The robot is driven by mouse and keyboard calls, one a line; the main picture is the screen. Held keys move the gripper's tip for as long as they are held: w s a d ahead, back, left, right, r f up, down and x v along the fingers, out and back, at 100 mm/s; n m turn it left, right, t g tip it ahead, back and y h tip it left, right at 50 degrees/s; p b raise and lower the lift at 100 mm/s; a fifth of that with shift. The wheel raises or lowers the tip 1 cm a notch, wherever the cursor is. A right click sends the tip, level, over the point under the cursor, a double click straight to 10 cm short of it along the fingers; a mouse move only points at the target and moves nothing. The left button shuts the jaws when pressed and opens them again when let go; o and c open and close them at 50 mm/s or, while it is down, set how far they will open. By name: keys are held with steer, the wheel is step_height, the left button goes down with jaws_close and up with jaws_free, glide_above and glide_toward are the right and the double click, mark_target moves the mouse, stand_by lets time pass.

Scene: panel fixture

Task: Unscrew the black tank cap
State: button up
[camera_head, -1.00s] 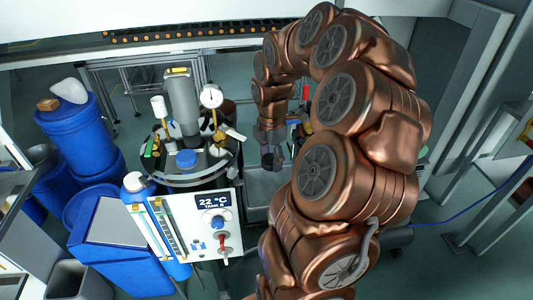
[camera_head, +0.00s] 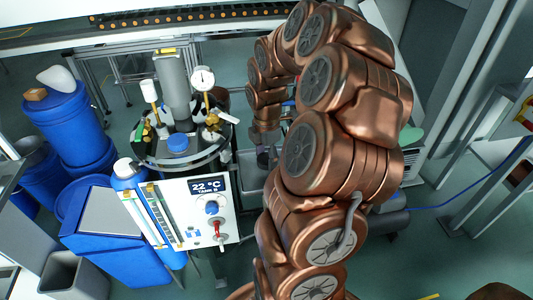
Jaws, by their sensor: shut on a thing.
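My gripper (camera_head: 266,157) hangs at the end of my copper arm, to the right of the round tank (camera_head: 205,160) and apart from it in the picture. Its jaws are small and dark here. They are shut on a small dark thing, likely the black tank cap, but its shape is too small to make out. The tank's dark lid carries a blue cap (camera_head: 178,143), a dial gauge (camera_head: 203,78), a grey cylinder (camera_head: 176,85) and brass fittings. I cannot make out a black cap on the lid.
A white control panel (camera_head: 190,210) reading 22 °C stands in front of the tank. Blue barrels (camera_head: 70,120) and a blue bin (camera_head: 115,255) stand at left. A grey box (camera_head: 248,165) sits by my gripper. My arm hides much of the middle.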

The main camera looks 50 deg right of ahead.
steer(key=o, duration=1.3)
steer(key=shift+r, duration=5.9)
